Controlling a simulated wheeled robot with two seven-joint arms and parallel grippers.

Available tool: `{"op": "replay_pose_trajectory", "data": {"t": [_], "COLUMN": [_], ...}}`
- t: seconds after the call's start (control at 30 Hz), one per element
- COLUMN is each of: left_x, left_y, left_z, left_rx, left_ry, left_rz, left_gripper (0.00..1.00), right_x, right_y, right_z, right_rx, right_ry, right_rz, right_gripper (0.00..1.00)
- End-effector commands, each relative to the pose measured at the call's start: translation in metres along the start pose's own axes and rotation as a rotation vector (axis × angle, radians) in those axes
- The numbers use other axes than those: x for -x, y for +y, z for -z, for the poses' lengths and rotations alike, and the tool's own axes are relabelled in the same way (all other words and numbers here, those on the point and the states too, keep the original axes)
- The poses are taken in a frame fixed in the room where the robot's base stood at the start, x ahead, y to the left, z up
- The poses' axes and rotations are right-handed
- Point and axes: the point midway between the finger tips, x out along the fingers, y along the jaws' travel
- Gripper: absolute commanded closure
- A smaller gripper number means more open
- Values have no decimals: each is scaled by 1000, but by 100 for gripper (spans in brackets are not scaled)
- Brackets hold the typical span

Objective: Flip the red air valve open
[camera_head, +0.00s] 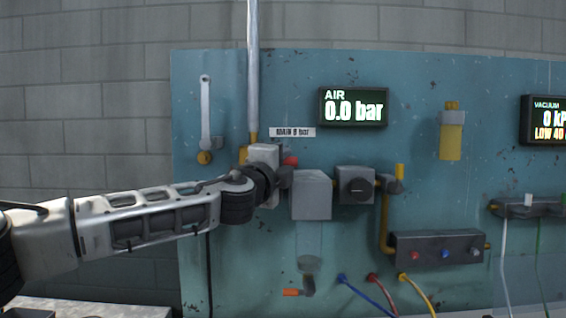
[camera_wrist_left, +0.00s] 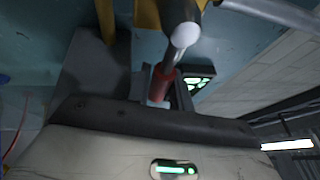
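The red air valve (camera_head: 289,160) shows in the head view as a small red part beside my left gripper (camera_head: 284,178), at the lower end of the vertical grey pipe. The gripper and wrist hide most of it. In the left wrist view, a red lever part (camera_wrist_left: 164,82) with a pale metal piece above it stands just in front of my left gripper (camera_wrist_left: 165,92). Dark finger parts appear on either side of its lower end. I cannot tell whether they touch or grip it. My right gripper is not in view.
The blue panel (camera_head: 225,240) carries an air display (camera_head: 353,107) reading 0.0 bar. A pale lever (camera_head: 205,110) is at left. Coloured hoses (camera_head: 415,292) hang below.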

Motion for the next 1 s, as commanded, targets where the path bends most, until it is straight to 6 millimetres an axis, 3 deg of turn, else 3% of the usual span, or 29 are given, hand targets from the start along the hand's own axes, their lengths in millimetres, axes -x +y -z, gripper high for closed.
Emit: {"op": "replay_pose_trajectory", "data": {"t": [0.03,0.07,0.93,0.97,1.0], "left_x": [0,0,-1,-1,-1], "left_y": [0,0,-8,-8,-8], "left_z": [0,0,0,0,0], "left_rx": [0,0,114,114,114], "left_ry": [0,-1,-23,-23,-23], "left_rz": [0,0,46,46,46], "left_gripper": [94,100,100,72,71], "right_x": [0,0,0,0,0], "right_y": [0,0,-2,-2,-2], "right_z": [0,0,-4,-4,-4], "right_rx": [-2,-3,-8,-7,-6], "right_ry": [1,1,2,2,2], "right_rz": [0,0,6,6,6], "right_gripper": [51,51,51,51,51]}}
